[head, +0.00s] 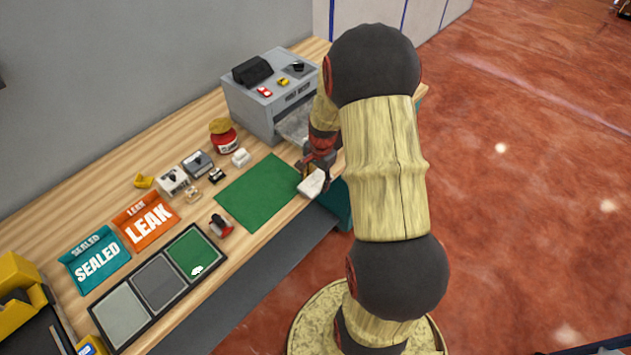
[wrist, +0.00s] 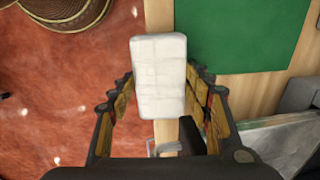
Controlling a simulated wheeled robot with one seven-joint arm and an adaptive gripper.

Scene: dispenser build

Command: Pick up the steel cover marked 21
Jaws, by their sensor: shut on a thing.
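My gripper (head: 318,163) is at the front edge of the bench, right of the green mat. It is shut on a white block (head: 312,184) with a faint grid on its surface. In the wrist view the white block (wrist: 158,75) sits between the two fingers of my gripper (wrist: 160,92), over the bench edge. I can read no number 21 in either view. Two small grey pieces with dark tops, one at the left (head: 173,181) and one at the right (head: 198,163), stand behind the mat; I cannot tell if either is the steel cover.
The green mat (head: 258,192) is bare. A grey machine (head: 255,105) with a metal tray stands behind. A red jar (head: 225,137), a red-and-black item (head: 220,225), a three-part tray (head: 122,317), and SEALED (head: 97,262) and LEAK (head: 148,222) bins are on the bench.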

